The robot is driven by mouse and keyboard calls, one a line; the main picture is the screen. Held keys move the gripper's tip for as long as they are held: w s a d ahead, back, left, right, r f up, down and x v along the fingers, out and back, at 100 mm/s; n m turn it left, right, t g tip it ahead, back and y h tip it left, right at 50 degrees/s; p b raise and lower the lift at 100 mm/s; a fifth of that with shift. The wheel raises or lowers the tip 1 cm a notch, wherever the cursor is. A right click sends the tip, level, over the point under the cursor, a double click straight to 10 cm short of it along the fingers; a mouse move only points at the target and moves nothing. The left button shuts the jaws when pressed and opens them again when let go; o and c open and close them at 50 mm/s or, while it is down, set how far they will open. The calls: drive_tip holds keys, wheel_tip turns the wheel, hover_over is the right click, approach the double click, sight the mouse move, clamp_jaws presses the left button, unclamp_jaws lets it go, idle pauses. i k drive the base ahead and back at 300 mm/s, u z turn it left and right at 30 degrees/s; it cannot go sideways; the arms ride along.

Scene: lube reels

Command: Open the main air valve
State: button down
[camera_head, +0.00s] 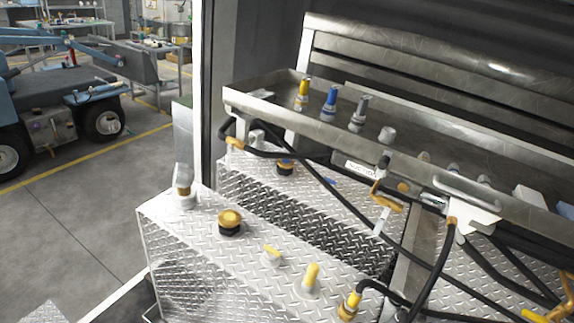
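Which part is the main air valve I cannot tell. A yellow lever-like handle (386,196) sits on a pipe fitting below the metal tray, right of centre. Another yellow part (548,316) is cut off at the bottom right corner. A yellow fitting (349,306) joins a black hose at the bottom, beside a yellow-topped fitting (312,276) on the near tank. My gripper is not in view.
A diamond-plate tank (185,245) with a yellow cap (230,218) fills the lower middle. Above it, a metal tray (270,107) holds yellow, blue and grey nozzles. Black hoses (325,185) cross the right side. Open floor (75,225) and a blue vehicle (60,100) lie left.

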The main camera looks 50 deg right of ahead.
sight(228, 165)
drive_tip(key=z, duration=0.8)
drive_tip(key=i, duration=0.5)
drive_tip(key=u, duration=0.2)
drive_tip(key=k, duration=0.45)
drive_tip(key=u, duration=1.5)
drive_tip(key=i, duration=1.3)
